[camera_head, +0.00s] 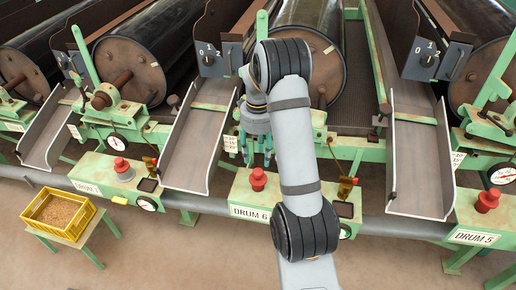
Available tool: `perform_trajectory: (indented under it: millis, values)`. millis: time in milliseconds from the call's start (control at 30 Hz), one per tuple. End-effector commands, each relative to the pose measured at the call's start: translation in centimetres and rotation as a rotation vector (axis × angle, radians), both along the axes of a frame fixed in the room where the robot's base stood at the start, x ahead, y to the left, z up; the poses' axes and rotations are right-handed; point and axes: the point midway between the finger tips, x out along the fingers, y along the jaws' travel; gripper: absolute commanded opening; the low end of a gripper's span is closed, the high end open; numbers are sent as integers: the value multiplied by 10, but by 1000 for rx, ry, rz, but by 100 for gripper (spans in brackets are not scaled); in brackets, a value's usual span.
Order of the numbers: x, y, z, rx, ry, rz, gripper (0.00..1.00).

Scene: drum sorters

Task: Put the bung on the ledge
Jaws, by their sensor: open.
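My gripper (257,158) hangs open, fingers down, above the green control box (238,197) marked DRUM 6. A red mushroom-shaped knob (258,179) stands on that box just below the fingertips and appears apart from them. I cannot make out for certain which thing is the bung. A small dark stub (173,101) stands beside the chute to the left, and another (384,108) is beside the chute to the right. I cannot single out the ledge among the green frame parts. My arm hides part of the DRUM 6 machine, and nothing shows between the fingers.
Sloping metal chutes (198,145) and (420,160) flank my arm. Large drums (135,60) stand behind. A yellow crate (85,227) of grainy material sits on a green stand at lower left. A grey pipe (385,225) runs along the front. The floor in front is open.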

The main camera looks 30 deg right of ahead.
Motion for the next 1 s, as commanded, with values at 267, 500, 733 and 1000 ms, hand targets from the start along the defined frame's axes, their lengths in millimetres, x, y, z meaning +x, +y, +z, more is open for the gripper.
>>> perform_trajectory:
  millis: [267, 500, 733, 1000]
  values:
    - [0, 0, 28, 0, 0, 0, 46]
    - [0, 0, 30, 1, 1, 0, 46]
    - [0, 0, 29, 1, 1, 4, 46]
    - [12, -4, 27, -34, -49, 417, 46]
